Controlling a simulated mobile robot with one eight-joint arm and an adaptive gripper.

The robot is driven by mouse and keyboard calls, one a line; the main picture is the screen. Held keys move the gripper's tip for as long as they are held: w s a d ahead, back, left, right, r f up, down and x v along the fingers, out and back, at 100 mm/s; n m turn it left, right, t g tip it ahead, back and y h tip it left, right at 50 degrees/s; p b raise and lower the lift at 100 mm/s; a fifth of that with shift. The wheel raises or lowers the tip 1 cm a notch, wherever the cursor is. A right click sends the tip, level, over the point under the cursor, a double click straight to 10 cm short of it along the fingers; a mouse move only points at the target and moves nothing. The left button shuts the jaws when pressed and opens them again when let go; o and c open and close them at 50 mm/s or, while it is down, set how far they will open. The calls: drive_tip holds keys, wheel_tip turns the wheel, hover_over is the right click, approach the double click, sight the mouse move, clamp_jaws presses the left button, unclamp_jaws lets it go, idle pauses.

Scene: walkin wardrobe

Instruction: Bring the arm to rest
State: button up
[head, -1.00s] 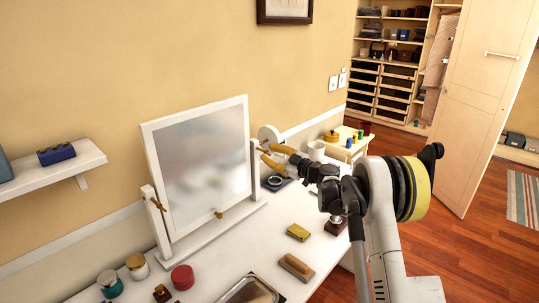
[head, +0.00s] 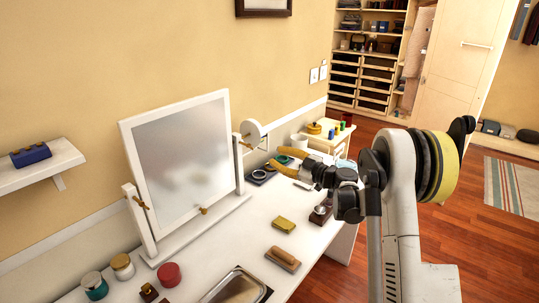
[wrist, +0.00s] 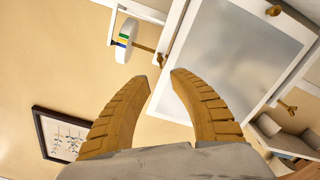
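My arm (head: 404,190) is bent and raised over the right end of the white dressing table (head: 222,238). My gripper (head: 274,157) has two yellow-orange ribbed fingers pointing left. In the wrist view my gripper (wrist: 161,76) shows its curved fingers with a clear gap between the tips and nothing in it. In the head view it is to the right of the tilting mirror (head: 182,150), in front of a white disc on a stand (head: 252,131). No contact between the gripper and these things is visible.
A yellow box (head: 284,225), a wooden brush (head: 283,258), a metal tray (head: 214,297) and several jars stand on the table. A small side table (head: 327,146) is behind the gripper. Open floor (head: 480,220) lies to the right.

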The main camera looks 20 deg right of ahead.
idle(0.4)
drive_tip(key=s+a+r+m+g+h, duration=0.25)
drive_tip(key=s+a, duration=0.35)
drive_tip(key=s, duration=0.4)
drive_tip(key=s+a+r+m+g+h, duration=0.2)
drive_tip(key=s+a+r+m+g, duration=0.15)
drive_tip(key=s+a, duration=0.45)
drive_tip(key=s+d+f+m+h, duration=0.2)
drive_tip(key=s, duration=0.6)
drive_tip(key=s+d+f+m+g+h, duration=0.1)
drive_tip(key=s+d+m+h, duration=0.1)
drive_tip(key=s, duration=0.7)
drive_tip(key=s+d+f+m+h, duration=0.2)
drive_tip(key=s+m, duration=0.1)
drive_tip(key=s, duration=0.5)
drive_tip(key=shift+s+d+f, duration=0.25)
drive_tip(key=shift+s+f, duration=0.05)
drive_tip(key=shift+s, duration=0.1)
